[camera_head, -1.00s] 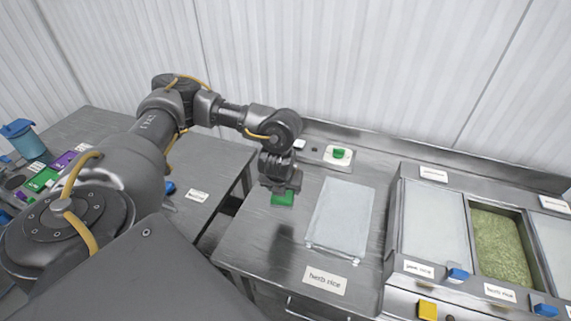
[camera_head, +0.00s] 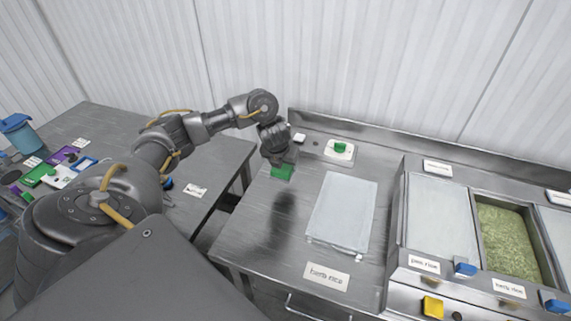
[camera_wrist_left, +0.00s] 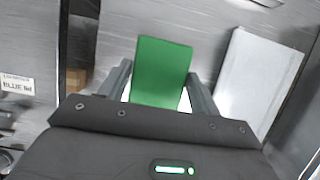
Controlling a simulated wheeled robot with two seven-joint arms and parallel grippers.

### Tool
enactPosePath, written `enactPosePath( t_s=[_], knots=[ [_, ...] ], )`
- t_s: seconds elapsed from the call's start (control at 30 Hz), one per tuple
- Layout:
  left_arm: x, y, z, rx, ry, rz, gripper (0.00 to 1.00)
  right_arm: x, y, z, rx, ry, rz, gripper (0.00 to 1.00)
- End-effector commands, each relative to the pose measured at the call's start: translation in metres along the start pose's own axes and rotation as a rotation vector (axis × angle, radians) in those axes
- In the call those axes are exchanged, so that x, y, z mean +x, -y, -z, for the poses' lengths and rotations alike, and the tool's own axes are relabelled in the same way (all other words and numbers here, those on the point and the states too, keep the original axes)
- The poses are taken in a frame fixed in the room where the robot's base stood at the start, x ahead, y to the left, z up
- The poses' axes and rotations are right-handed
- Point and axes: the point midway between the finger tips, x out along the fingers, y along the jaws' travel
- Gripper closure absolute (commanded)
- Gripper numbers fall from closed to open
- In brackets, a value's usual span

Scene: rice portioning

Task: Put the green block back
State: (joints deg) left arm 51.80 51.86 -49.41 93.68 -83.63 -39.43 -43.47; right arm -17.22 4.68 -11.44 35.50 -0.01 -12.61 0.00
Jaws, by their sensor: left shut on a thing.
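My left gripper (camera_head: 281,164) is shut on the green block (camera_head: 282,172) and holds it above the metal counter, left of the clear flat tray. In the left wrist view the green block (camera_wrist_left: 160,72) stands between the two fingers of the left gripper (camera_wrist_left: 160,84). A second, smaller green piece (camera_head: 340,147) sits on a white base at the back of the counter. My right gripper is not in view.
The pale clear tray (camera_head: 341,212) lies on the counter, with a "herb rice" label (camera_head: 326,276) in front. Rice bins (camera_head: 509,238) stand at the right. A gap separates the counter from the left table (camera_head: 205,170), which holds coloured items and a blue cup (camera_head: 20,133).

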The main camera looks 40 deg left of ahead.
Motion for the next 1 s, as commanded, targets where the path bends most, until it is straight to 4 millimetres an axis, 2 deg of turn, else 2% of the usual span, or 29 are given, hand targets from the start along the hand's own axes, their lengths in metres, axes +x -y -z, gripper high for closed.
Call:
enactPosePath(
  t_s=[0.03,0.2,0.47,0.77,1.0],
  knots=[
    [0.022,-0.001,0.004,-0.004,-0.009,0.001,0.58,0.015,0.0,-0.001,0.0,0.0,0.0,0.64],
    [0.049,-0.005,-0.007,-0.001,-0.005,0.001,0.58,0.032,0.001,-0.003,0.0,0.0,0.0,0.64],
    [0.055,-0.007,-0.014,0.005,-0.001,0.0,0.58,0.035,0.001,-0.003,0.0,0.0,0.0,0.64],
    [0.089,-0.007,-0.004,0.003,-0.005,0.003,0.58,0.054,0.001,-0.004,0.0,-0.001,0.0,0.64],
    [0.09,-0.009,-0.004,0.005,-0.003,0.0,0.58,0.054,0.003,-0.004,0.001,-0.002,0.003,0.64]
  ],
)
